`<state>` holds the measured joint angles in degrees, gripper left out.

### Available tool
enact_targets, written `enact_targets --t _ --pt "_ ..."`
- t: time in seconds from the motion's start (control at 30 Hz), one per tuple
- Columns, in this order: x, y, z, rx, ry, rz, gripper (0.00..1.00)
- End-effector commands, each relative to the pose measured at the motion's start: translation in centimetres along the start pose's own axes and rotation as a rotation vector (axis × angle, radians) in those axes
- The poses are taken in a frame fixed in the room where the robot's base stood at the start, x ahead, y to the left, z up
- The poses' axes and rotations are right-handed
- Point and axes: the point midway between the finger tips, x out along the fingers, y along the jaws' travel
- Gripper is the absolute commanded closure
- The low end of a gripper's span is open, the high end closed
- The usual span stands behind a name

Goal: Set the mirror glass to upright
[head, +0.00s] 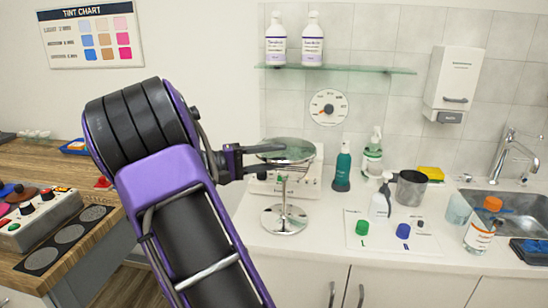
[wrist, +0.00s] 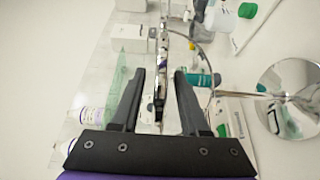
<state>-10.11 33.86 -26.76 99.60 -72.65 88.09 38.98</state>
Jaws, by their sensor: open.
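The round mirror glass (head: 296,151) sits on a chrome stand (head: 284,219) on the white counter. The glass lies tilted back, nearly flat, in its curved yoke. In the wrist view the glass (wrist: 161,62) shows almost edge-on as a thin strip. My gripper (head: 277,157) is open at the left side of the glass. Its fingers (wrist: 160,74) stand either side of the rim, with a gap visible on both sides. The stand's round base (wrist: 290,97) shows at the right of the wrist view.
A white box (head: 262,184) stands behind the stand. A glass shelf (head: 350,69) with two bottles hangs above. The counter left of the stand's base is clear.

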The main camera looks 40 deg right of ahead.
Motion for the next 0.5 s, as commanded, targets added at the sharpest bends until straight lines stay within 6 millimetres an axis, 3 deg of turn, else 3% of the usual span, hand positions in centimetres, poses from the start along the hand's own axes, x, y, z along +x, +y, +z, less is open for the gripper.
enact_targets --t 0.1,0.33,0.5 --pt "-0.01 0.01 0.0 0.0 0.0 0.0 0.59" --pt "-0.03 0.01 0.0 0.0 0.0 0.0 1.0" --pt "-0.04 0.01 0.0 0.0 0.0 0.0 1.0"
